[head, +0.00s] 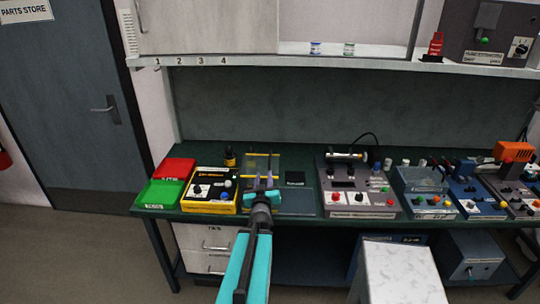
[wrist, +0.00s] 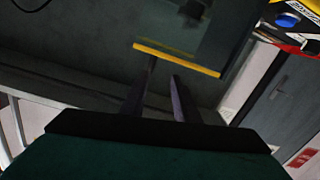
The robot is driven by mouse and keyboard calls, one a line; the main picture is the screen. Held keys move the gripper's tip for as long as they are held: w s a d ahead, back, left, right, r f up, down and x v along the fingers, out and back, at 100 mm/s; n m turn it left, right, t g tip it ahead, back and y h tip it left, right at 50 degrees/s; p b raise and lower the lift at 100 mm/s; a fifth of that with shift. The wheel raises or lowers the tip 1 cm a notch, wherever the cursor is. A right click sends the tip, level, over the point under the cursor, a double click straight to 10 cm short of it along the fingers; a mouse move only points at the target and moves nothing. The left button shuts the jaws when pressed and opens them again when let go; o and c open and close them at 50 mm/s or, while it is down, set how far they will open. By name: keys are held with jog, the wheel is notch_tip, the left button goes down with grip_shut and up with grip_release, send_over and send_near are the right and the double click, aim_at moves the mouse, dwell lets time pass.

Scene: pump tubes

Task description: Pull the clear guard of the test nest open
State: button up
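The test nest's clear guard (head: 263,165) is a see-through panel on the bench, in the middle of the head view, with a yellow edge strip along its far side. In the wrist view a yellow bar (wrist: 185,61) crosses just beyond my fingertips. My gripper (head: 263,180) is over the nest, its two dark fingers apart with nothing seen between them. In the wrist view my gripper (wrist: 164,68) has its left fingertip close to the bar; I cannot tell whether it touches. My gripper and arm hide much of the nest's front. How far the guard stands open is unclear.
A yellow-edged control box (head: 210,190) stands close on the left, with green (head: 161,193) and red (head: 174,170) bins beyond it. A black bottle (head: 230,157) is behind. A grey station (head: 357,190) stands to the right, past a dark flat panel (head: 295,179).

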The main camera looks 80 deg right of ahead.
jog(key=shift+s+d+r, duration=0.15)
jog(key=shift+s+r, duration=0.6)
jog(key=shift+s, duration=0.1)
jog(key=shift+w+d+f+b, duration=0.15)
jog(key=shift+w+f+b, duration=0.1)
jog(key=shift+b, duration=0.25)
jog(key=shift+d, duration=0.1)
